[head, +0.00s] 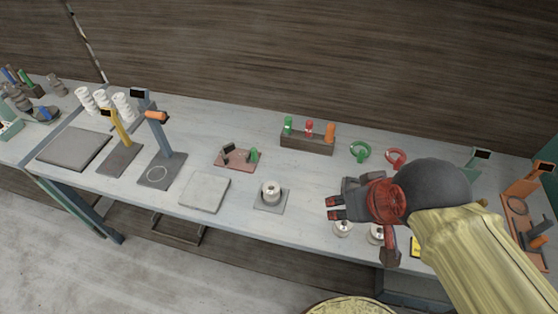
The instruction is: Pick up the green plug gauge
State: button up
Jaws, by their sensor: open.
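The green plug gauge (288,125) appears to be the green-topped piece standing upright at the left end of a dark wooden block (306,144) at the back of the bench. Its lower part is hidden in the block. My gripper (332,208) is over the front right of the bench, its fingers pointing left, to the right of and nearer than the block. It is open, with nothing visible between its fingers, and apart from the green gauge.
Red (309,128) and orange (331,133) pieces stand beside the green one. A green ring (360,151) and red ring (396,157) lie to their right. A metal part on a square plate (271,202) sits left of my gripper. Bench surface between gripper and block is mostly clear.

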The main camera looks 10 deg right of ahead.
aim_at(287, 131)
jog(key=i+j+z, duration=0.2)
jog(key=i+j, duration=0.15)
jog(key=i+j+z, duration=0.2)
jog(key=j, duration=0.35)
jog(key=i, duration=0.1)
